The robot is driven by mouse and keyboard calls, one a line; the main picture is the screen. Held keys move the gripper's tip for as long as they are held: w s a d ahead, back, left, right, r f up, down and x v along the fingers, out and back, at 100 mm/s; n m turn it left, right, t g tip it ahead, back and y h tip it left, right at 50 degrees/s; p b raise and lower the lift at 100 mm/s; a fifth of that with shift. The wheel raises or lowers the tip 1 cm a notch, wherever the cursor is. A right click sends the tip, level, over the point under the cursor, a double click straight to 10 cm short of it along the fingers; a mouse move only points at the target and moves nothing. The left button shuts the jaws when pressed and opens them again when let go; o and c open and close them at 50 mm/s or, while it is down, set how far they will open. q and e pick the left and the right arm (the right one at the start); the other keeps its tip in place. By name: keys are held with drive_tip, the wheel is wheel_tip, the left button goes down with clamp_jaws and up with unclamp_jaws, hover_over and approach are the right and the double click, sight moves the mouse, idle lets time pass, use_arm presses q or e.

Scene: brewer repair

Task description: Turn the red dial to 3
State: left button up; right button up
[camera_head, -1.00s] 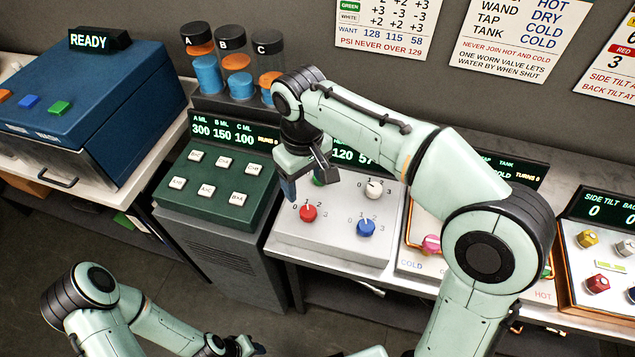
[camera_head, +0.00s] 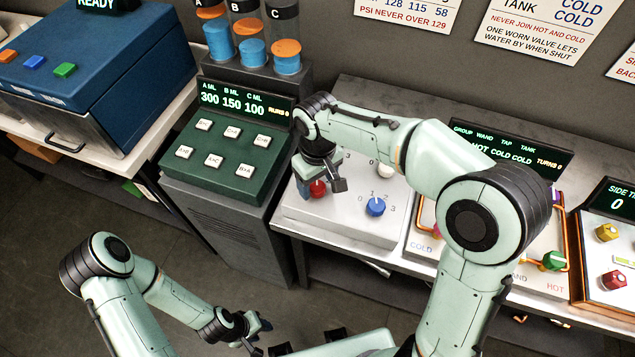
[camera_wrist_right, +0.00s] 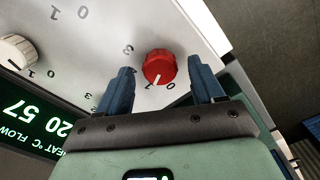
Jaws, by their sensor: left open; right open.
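The red dial (camera_head: 318,188) is on the white panel (camera_head: 340,228), at its front left in the head view, partly hidden by my right gripper. In the right wrist view the red dial (camera_wrist_right: 160,66) sits between and just beyond the two blue fingertips, its white pointer mark toward the 0. My right gripper (camera_wrist_right: 160,85) is open with one finger on each side of the dial and a visible gap to it; in the head view it hangs over the dial (camera_head: 322,186). My left gripper (camera_head: 265,338) is open and empty, low over the floor.
A blue dial (camera_head: 375,206) stands right of the red one. A green button panel (camera_head: 222,160) stands to the left.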

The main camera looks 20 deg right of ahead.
drive_tip(key=shift+f, duration=0.4)
drive_tip(key=c, duration=1.1)
drive_tip(key=shift+o, duration=0.2)
